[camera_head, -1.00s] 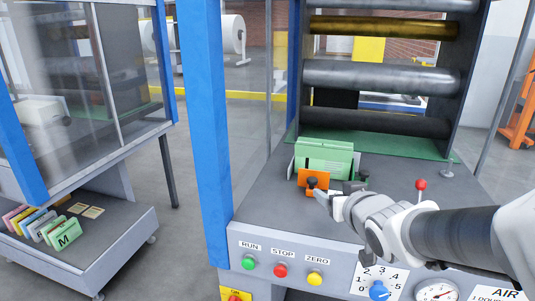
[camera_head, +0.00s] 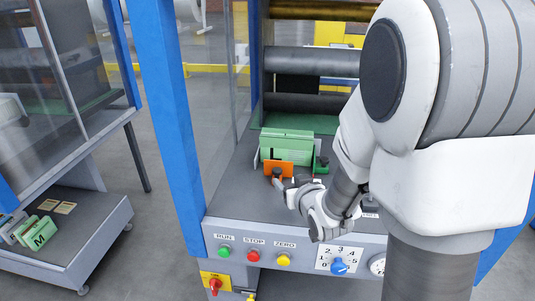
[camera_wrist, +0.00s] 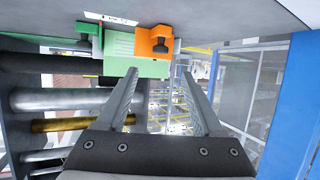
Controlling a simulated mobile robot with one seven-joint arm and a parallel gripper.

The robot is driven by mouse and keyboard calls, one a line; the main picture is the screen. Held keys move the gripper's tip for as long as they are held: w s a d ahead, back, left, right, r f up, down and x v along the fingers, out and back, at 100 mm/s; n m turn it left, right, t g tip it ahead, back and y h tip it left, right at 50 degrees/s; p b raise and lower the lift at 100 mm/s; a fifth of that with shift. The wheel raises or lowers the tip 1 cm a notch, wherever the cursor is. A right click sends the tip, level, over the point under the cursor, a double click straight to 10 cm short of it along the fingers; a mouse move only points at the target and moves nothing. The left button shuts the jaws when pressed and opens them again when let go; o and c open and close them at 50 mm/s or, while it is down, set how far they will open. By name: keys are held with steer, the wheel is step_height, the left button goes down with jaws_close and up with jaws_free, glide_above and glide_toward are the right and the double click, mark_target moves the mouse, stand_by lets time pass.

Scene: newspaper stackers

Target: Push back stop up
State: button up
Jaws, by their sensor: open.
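A stack of light green sheets (camera_head: 287,140) stands on the grey machine deck (camera_head: 232,190), below the rollers. An orange block (camera_head: 285,167) with a black knob (camera_head: 277,173) sits at its near side. A green block (camera_head: 321,163) with a black knob is at its right. I cannot tell which block is the back stop. My gripper (camera_head: 285,184) is just in front of the orange block, partly hidden by my wrist. In the wrist view my gripper (camera_wrist: 160,76) is open and empty, with the orange block (camera_wrist: 153,42), green block (camera_wrist: 90,28) and sheets (camera_wrist: 140,62) beyond its fingertips.
Rollers (camera_head: 305,103) span the machine behind the sheets. A blue post (camera_head: 165,110) stands at the left. The front panel has a green button (camera_head: 223,252), red button (camera_head: 253,256), yellow button (camera_head: 284,260) and blue dial (camera_head: 340,266). Another machine is at far left.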

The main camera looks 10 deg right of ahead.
mark_target(278, 172)
steer(key=b+x, duration=0.1)
steer(key=x, duration=0.9)
steer(key=shift+f, duration=0.2)
jaws_close()
stand_by(1.0)
